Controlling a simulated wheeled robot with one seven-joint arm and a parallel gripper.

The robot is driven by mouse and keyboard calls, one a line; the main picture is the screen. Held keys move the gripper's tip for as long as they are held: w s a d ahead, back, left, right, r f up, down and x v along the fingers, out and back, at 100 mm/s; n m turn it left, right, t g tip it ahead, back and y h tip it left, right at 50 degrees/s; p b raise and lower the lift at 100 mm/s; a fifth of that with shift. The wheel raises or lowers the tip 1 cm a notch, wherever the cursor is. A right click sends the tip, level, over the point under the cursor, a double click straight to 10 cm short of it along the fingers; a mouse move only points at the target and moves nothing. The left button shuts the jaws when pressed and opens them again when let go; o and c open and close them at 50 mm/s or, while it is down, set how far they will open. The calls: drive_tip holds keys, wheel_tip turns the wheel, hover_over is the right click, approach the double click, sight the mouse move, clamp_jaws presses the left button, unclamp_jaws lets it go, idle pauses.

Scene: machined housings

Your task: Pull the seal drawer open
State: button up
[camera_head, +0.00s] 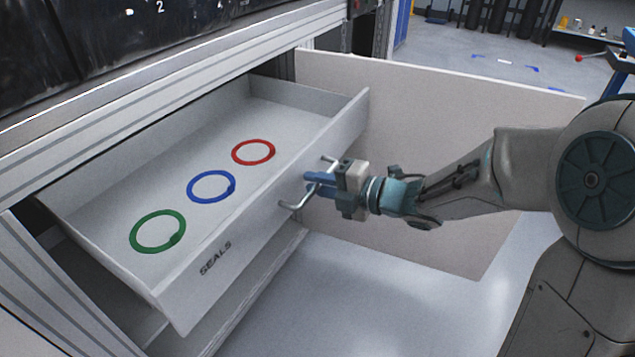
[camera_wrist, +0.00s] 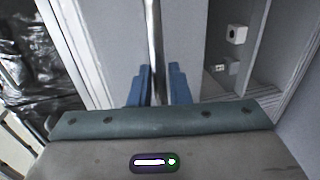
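The seal drawer (camera_head: 215,262), a grey box with "SEALS" on its front, is pulled well out of the bench in the head view. Inside lie a green ring (camera_head: 136,244), a blue ring (camera_head: 193,196) and a red ring (camera_head: 239,160), apart from each other. My gripper (camera_head: 318,183) is at the metal bar handle (camera_head: 296,206) on the drawer front. In the wrist view the handle (camera_wrist: 155,40) runs between the two blue fingers of my gripper (camera_wrist: 159,80), which look closed on it. The fingers hide the middle of the bar.
The bench frame (camera_head: 120,110) runs above the drawer. A pale panel (camera_head: 440,130) stands upright behind my arm on the right. The pale floor in front of the drawer is clear. Shelves with small items (camera_head: 590,28) are far off at the back right.

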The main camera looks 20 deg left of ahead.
drive_tip(key=p+v, duration=0.3)
drive_tip(key=v, duration=1)
drive_tip(key=shift+s+d, duration=0.15)
drive_tip(key=shift+d, duration=0.2)
drive_tip(key=shift+r, duration=0.1)
drive_tip(key=w+d+r+m+t+h+p, duration=0.6)
drive_tip(key=w+r+m+t+p, duration=0.1)
drive_tip(key=r+m, duration=0.1)
drive_tip(key=d+r+m+h+p, duration=0.6)
drive_tip(key=d+m+h, duration=0.2)
drive_tip(key=d+m, duration=0.25)
drive_tip(key=s+r+m+g+p, duration=0.3)
drive_tip(key=s+m+g+p, duration=0.1)
drive_tip(key=s+m, duration=0.3)
drive_tip(key=s+r+m+g+h+p, duration=0.1)
drive_tip(key=s+r+m+g+p, duration=0.2)
drive_tip(key=s, duration=0.9)
drive_tip(key=m+g+p, duration=0.1)
drive_tip(key=m+p, duration=0.2)
drive_tip(key=m, duration=0.2)
drive_tip(key=shift+r, duration=0.35)
